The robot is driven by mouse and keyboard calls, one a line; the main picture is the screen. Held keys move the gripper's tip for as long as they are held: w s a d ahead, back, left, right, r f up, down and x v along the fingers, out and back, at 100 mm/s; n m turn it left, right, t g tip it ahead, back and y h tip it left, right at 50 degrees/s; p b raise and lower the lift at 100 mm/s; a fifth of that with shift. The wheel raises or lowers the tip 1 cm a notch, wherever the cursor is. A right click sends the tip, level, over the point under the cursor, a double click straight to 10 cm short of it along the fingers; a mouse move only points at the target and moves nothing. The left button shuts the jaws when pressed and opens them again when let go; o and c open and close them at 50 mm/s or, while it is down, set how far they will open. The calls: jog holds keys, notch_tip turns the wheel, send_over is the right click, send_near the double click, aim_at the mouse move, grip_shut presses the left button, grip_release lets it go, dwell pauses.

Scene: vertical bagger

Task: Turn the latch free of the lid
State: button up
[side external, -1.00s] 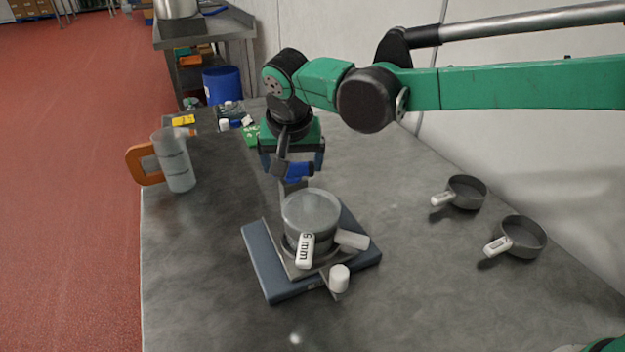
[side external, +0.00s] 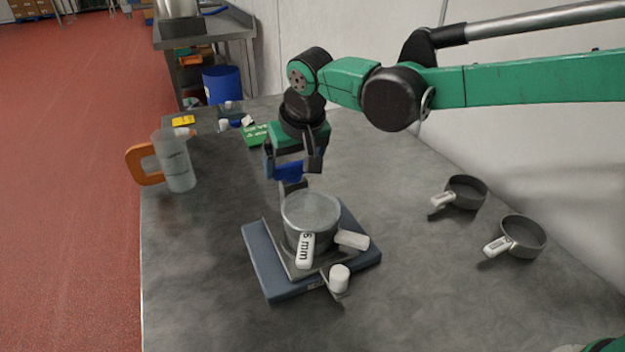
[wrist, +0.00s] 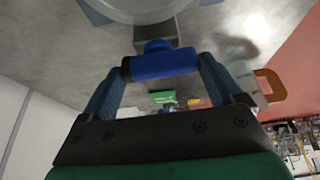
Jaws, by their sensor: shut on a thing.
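A round grey lidded pot (side external: 311,212) sits on a metal plate over a blue-grey base (side external: 268,270). A white handle marked "6 mm" (side external: 305,248) and a second white handle (side external: 351,240) stick out at its front. Behind the pot is a grey latch arm with a blue grip (side external: 289,172). My gripper (wrist: 160,68) is shut on this blue grip, which lies crosswise between its fingers in the wrist view. The grey stem runs from the grip towards the pot's rim. Whether the latch still overlaps the lid is hidden.
A white knob (side external: 339,278) stands at the plate's front corner. Two grey pans with white handles, the rear one (side external: 466,192) and the front one (side external: 522,235), lie to the right. A jug with an orange handle (side external: 147,164) stands at the left. The table front is clear.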

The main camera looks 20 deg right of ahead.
aim_at(305, 189)
jog(key=o, duration=1)
jog(key=v, duration=0.5)
jog(key=shift+s+r, duration=0.15)
jog(key=shift+r, duration=0.15)
jog(key=shift+s+d+r, duration=0.15)
jog(key=shift+d, duration=0.25)
jog(key=s+d+f+t, duration=0.1)
jog(key=s+d, duration=0.6)
jog(key=d, duration=0.1)
jog(key=s+d+f+t, duration=0.1)
jog(key=s+d+f, duration=0.1)
jog(key=s+d, duration=0.5)
jog(key=shift+d+f+t, duration=0.25)
jog(key=shift+d+t, duration=0.15)
jog(key=shift+d, duration=0.7)
